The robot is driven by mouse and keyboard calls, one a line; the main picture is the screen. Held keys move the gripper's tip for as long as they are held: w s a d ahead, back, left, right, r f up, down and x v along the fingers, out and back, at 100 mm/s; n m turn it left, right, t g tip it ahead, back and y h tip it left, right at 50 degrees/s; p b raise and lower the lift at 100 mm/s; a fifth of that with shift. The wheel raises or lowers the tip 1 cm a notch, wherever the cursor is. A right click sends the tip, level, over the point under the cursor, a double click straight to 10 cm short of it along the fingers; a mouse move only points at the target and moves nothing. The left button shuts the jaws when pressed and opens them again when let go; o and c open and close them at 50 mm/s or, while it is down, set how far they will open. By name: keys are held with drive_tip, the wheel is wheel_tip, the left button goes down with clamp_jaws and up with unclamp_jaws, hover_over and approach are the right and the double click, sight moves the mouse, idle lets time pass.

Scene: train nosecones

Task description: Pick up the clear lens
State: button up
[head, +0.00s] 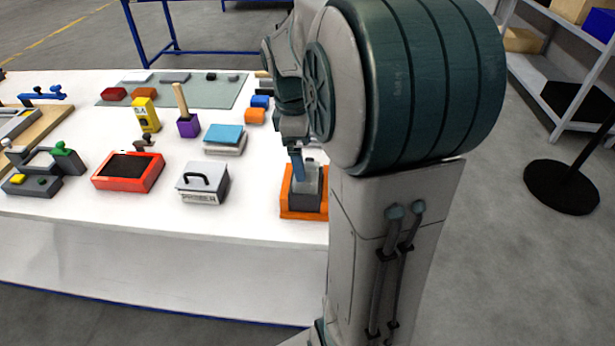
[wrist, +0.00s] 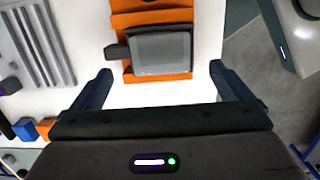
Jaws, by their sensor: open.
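In the wrist view a grey, glassy-looking block (wrist: 160,52) sits in an orange holder (wrist: 155,18); I take it for the clear lens, but cannot be sure. A small dark tab (wrist: 117,52) sticks out at its left. My gripper (wrist: 160,72) is open and empty, with a dark finger on either side of the near end of the block and a gap at both sides. In the head view the orange holder (head: 302,213) stands at the table's right edge with a dark grey block in it. My gripper (head: 297,165) points down there, partly hidden by my arm.
The white table (head: 100,225) also bears a red tray (head: 128,170), a grey box with a handle (head: 203,183), a blue-topped block (head: 225,138), a purple holder (head: 188,126) and a yellow block (head: 146,114). A shelf (head: 560,70) stands at right.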

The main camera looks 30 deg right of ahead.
sight(307, 173)
drive_tip(key=f, duration=0.5)
drive_tip(key=shift+s+d, duration=0.25)
drive_tip(key=shift+s, duration=0.05)
drive_tip(key=c, duration=1.1)
drive_tip(key=shift+c, duration=0.2)
drive_tip(key=shift+r, duration=0.2)
